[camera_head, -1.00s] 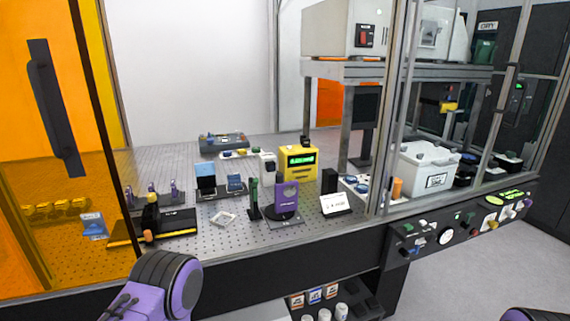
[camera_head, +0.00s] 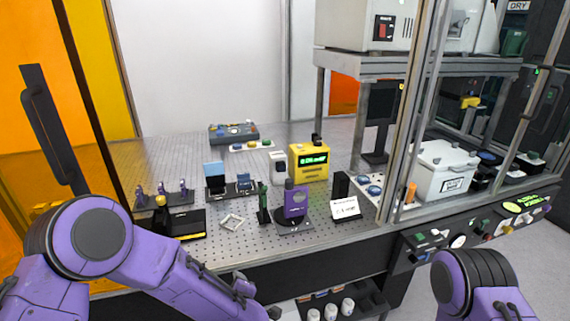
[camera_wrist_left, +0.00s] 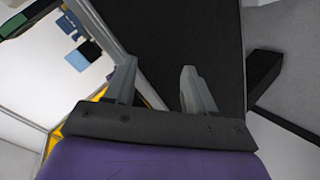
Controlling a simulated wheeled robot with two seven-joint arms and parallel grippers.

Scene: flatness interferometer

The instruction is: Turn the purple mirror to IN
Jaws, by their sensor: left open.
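The purple mirror (camera_head: 296,203) stands upright on a dark base on the perforated bench, right of the middle in the head view. Its face is turned roughly toward me; small lettering on it is unreadable. My left arm comes in from the left, low in front of the bench, with its far end near the bottom edge. My left gripper (camera_wrist_left: 160,78) shows in the left wrist view with its two grey fingers apart and nothing between them. It is below and in front of the mirror, not touching it. Only a link of my right arm shows.
A green post (camera_head: 263,204) stands just left of the mirror, and a white card (camera_head: 345,208) just right. A yellow instrument (camera_head: 309,162) stands behind. A black-and-yellow device (camera_head: 180,223) lies left. The bench's dark front edge (camera_head: 290,249) and a glass enclosure frame limit the space.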

